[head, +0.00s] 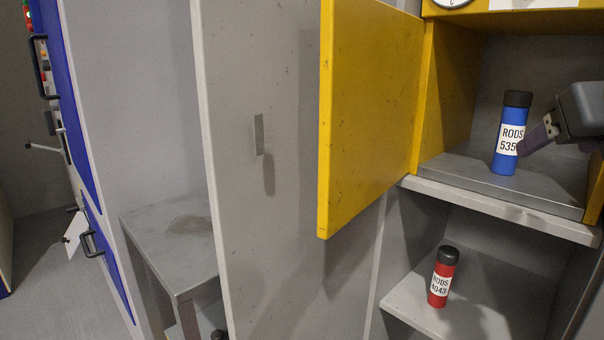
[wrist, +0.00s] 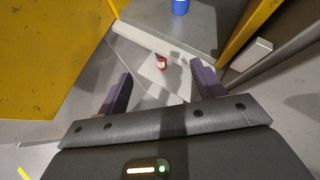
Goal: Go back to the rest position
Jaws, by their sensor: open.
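My gripper (head: 537,136) comes in from the right in the head view, in front of the upper shelf. In the wrist view its two purple fingers (wrist: 160,90) are spread wide with nothing between them. A blue bottle (head: 506,155) labelled RODS stands upright on the upper shelf inside the yellow cabinet; a fingertip overlaps its label in the head view, and I cannot tell if they touch. In the wrist view the blue bottle (wrist: 180,7) is beyond the fingers, cut by the top edge.
A red bottle (head: 441,277) stands upright on the lower shelf (head: 490,290). The yellow door (head: 370,115) is open to the left. A grey panel door (head: 235,190) and a small metal table (head: 160,235) stand further left. Blue doors (head: 90,190) with handles are at the far left.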

